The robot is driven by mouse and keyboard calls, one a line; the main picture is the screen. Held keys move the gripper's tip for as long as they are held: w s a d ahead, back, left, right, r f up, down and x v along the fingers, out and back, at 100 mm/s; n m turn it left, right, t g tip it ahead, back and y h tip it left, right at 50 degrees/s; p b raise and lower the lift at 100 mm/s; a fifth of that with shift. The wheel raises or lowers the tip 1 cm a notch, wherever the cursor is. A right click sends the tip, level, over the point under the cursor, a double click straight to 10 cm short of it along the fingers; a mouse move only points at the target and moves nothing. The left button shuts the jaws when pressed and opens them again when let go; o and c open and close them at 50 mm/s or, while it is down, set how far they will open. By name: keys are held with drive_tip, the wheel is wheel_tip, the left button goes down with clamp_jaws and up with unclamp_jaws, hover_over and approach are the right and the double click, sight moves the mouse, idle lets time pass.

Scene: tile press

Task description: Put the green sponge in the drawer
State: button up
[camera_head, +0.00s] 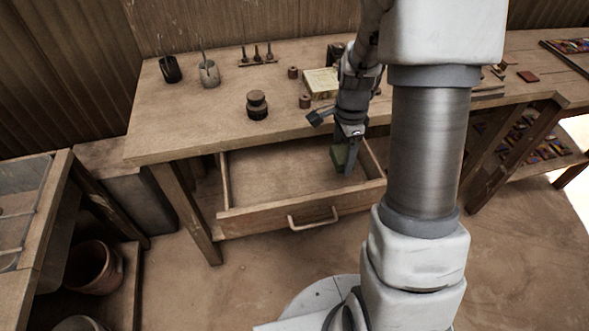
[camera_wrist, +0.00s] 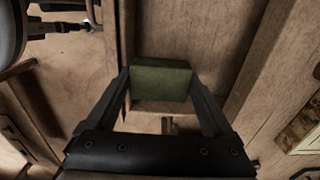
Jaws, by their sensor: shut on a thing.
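The green sponge (camera_wrist: 161,82) is a dark green block between the two fingertips of my gripper (camera_wrist: 160,85) in the wrist view. My gripper is shut on it. In the head view the sponge (camera_head: 339,157) shows partly at the end of my gripper (camera_head: 347,152), at the right side of the open drawer. The wooden drawer (camera_head: 290,216) is pulled out from under the table and its visible floor is bare. I cannot tell whether the sponge touches the drawer floor.
The wooden table (camera_head: 200,120) above the drawer holds a dark round jar (camera_head: 257,106), small brown spools, a yellowish box (camera_head: 321,83) and two tool cups. The drawer handle (camera_head: 313,219) faces front. A shelf unit with a pot (camera_head: 94,268) stands at left.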

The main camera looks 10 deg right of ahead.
hover_over(299, 182)
wheel_tip(299, 182, down, 6)
drive_tip(key=shift+f+b, duration=0.1)
drive_tip(key=shift+b, duration=0.35)
drive_tip(key=shift+f+b, duration=0.3)
drive_tip(key=shift+f, duration=1.65)
drive_tip(key=shift+f, duration=0.15)
drive_tip(key=o, duration=1.1)
drive_tip(key=shift+c, duration=0.2)
